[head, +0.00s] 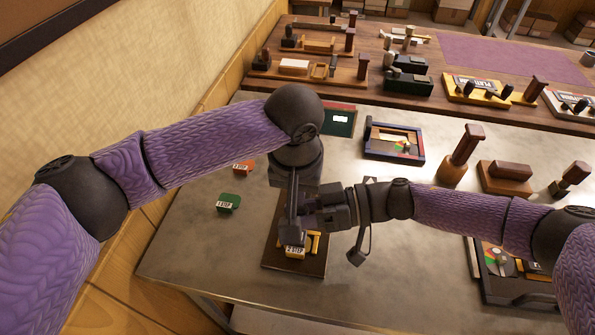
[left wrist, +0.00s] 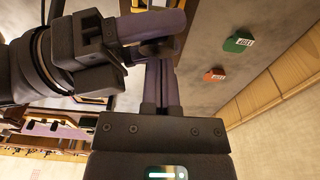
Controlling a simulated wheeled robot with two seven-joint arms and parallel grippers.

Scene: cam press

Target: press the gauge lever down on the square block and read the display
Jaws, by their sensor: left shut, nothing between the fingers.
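In the head view a dark brown board (head: 312,266) lies on the metal table under both my grippers. The gauge lever and square block cannot be made out for certain behind my grippers. My left gripper (head: 291,232) points down over the board, just above the labelled piece; its fingers are together and empty in the left wrist view (left wrist: 160,85). My right gripper (head: 305,218) reaches in from the right, close beside the left; its fingertips are hidden.
A green "1 STEP" block (head: 228,203) and an orange block (head: 243,167) lie left of the board. A dark green panel with a white label (head: 340,120) and a framed tray (head: 393,141) stand behind. Wooden stamp-like pieces (head: 505,177) are at right.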

